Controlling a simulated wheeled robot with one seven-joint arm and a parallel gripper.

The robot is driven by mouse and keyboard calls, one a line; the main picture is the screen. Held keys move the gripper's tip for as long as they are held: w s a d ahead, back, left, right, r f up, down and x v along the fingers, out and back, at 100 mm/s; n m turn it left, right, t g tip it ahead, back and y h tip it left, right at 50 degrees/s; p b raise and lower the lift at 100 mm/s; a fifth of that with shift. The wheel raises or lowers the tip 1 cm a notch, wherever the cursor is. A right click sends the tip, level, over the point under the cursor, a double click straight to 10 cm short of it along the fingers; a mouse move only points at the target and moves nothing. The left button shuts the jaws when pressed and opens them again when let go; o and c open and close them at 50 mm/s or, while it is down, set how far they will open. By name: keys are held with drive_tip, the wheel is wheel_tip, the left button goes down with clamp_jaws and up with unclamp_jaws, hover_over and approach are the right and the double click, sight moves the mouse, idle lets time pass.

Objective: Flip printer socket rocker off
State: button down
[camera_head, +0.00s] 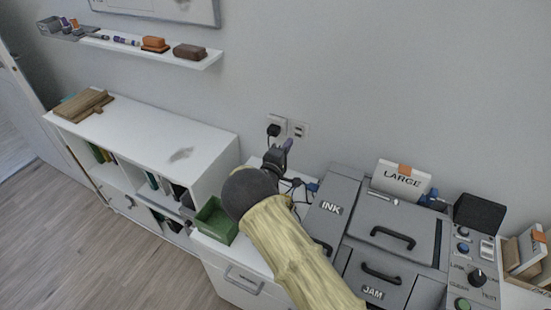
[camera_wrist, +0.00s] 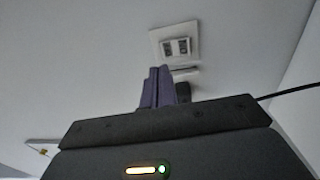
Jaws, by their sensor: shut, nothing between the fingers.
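A white wall plate (camera_head: 298,130) with two small dark inserts sits on the grey wall. The same kind of plate (camera_wrist: 175,45) shows beyond the fingertips in the wrist view; I cannot tell its rocker positions. Beside it, to the left in the head view, is a white socket (camera_head: 278,120) with a black plug (camera_head: 273,130) in it. My gripper (camera_head: 288,145) is just below the right plate in the head view. Its purple fingers (camera_wrist: 158,72) are shut and empty, seemingly short of the plate; contact is unclear. The grey printer (camera_head: 330,208) marked INK and JAM stands at right.
Dark cables (camera_head: 292,184) lie behind my gripper, by the printer. A green tray (camera_head: 215,220) is on the white cabinet at left. A white shelf unit (camera_head: 150,135) stands further left. The wall above the plates is bare.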

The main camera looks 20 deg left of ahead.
drive_tip(key=s+b, duration=0.1)
drive_tip(key=s, duration=0.6)
drive_tip(key=shift+a+r, duration=0.3)
drive_tip(key=shift+r, duration=0.05)
drive_tip(key=shift+w, duration=0.2)
drive_tip(key=w+d+r+m+g+y+p, duration=0.1)
drive_tip(key=d+r+m+g, duration=0.25)
drive_tip(key=d, duration=0.55)
drive_tip(key=w+d+r+m+g+y+p, duration=0.15)
drive_tip(key=d+m+g, duration=0.3)
drive_tip(key=d, duration=0.55)
drive_tip(key=s+d+r+m+g+p, duration=0.1)
drive_tip(key=s+d+r+m+g, duration=0.2)
drive_tip(key=s+d, duration=0.6)
drive_tip(key=s+d+r+m+g+p, duration=0.1)
drive_tip(key=s+d+r+m+g, duration=0.2)
drive_tip(key=s, duration=1.3)
drive_tip(key=d+m+g, duration=0.1)
drive_tip(key=d+m, duration=0.2)
drive_tip(key=d, duration=0.3)
drive_tip(key=shift+s+d+g, duration=0.35)
drive_tip(key=shift+g, duration=0.05)
